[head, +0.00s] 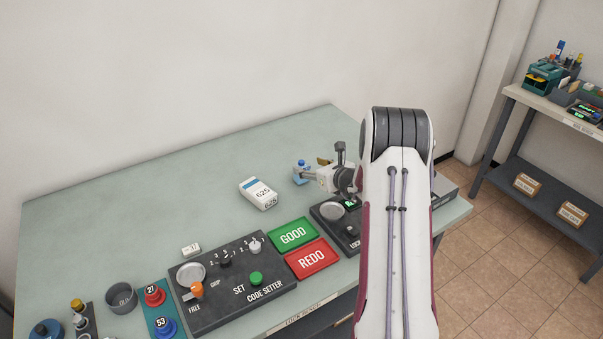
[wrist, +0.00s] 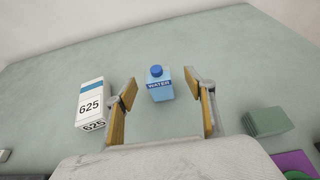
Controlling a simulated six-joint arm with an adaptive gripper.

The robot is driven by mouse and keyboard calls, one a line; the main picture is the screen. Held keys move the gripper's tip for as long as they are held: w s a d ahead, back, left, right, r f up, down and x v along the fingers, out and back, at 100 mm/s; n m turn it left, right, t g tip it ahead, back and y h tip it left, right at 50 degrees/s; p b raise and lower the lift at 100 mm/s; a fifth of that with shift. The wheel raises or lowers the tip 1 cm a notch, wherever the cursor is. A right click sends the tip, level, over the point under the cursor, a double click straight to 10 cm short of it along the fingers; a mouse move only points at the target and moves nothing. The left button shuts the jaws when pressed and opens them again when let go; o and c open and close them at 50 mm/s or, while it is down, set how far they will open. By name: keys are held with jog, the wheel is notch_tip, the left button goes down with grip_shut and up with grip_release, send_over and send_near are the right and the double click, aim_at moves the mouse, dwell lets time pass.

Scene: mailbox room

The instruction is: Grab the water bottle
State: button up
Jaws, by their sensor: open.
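The water bottle (wrist: 160,87) is a small light-blue container with a dark blue cap and the word WATER on its front. It stands upright on the table. In the wrist view it sits between and just beyond the yellow-padded fingertips of my gripper (wrist: 167,95), which is open, with a gap on both sides. In the head view the blue bottle (head: 301,172) shows just left of my gripper (head: 318,171), partly hidden by it.
A white carton marked 625 (head: 259,194) stands left of the bottle, near my left finger in the wrist view. A green block (wrist: 267,121) lies to the right there. A code setter panel (head: 232,282) and GOOD (head: 293,234) and REDO (head: 312,258) trays lie in front. The back table is clear.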

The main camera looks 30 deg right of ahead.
aim_at(303, 165)
jog(key=shift+w, duration=0.15)
jog(key=shift+a+x, duration=0.15)
jog(key=shift+x, duration=0.7)
jog(key=shift+a+x, duration=0.15)
jog(key=shift+x, duration=1.6)
jog(key=shift+f, duration=0.2)
jog(key=c, duration=1.3)
